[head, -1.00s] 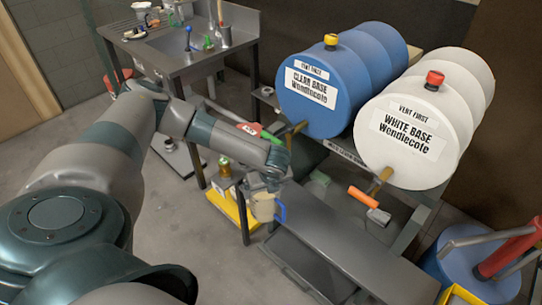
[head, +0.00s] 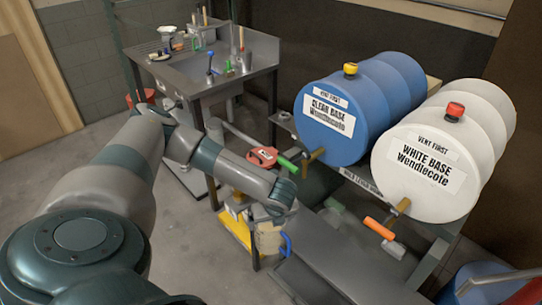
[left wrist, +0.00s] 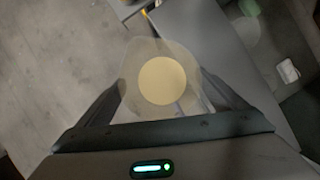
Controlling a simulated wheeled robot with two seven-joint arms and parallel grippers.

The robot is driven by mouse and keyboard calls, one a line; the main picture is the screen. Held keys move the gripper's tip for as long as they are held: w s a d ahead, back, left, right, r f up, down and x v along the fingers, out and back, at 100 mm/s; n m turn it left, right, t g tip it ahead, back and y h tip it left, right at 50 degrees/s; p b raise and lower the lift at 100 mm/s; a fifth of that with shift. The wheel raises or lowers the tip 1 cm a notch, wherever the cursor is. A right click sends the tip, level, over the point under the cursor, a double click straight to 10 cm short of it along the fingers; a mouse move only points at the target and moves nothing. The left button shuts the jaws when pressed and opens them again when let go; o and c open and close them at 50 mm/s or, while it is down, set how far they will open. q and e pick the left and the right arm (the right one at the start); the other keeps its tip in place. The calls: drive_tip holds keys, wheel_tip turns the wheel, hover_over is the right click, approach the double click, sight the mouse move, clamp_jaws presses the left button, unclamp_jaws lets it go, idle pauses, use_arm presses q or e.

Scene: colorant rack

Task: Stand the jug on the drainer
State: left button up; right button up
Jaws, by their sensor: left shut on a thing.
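The jug (head: 267,241) is a translucent, cream-tinted vessel with a blue handle (head: 286,246). It hangs upright below my left gripper (head: 272,214), in front of the low bench. In the left wrist view I look down into the jug (left wrist: 134,68), with a round cream surface inside. The left gripper's fingers (left wrist: 162,92) are shut on its two sides. The drainer seems to be the ridged left part of the steel sink unit's top (head: 151,55), at the back; several small items stand around it. My right gripper is not in view.
A blue drum (head: 335,140) and a white drum (head: 430,185) lie on a rack at the right, with taps projecting forward. A yellow item (head: 234,228) stands low, left of the jug. Open floor (head: 75,165) lies left.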

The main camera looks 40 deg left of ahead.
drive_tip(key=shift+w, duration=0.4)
use_arm(q)
drive_tip(key=shift+d, duration=0.1)
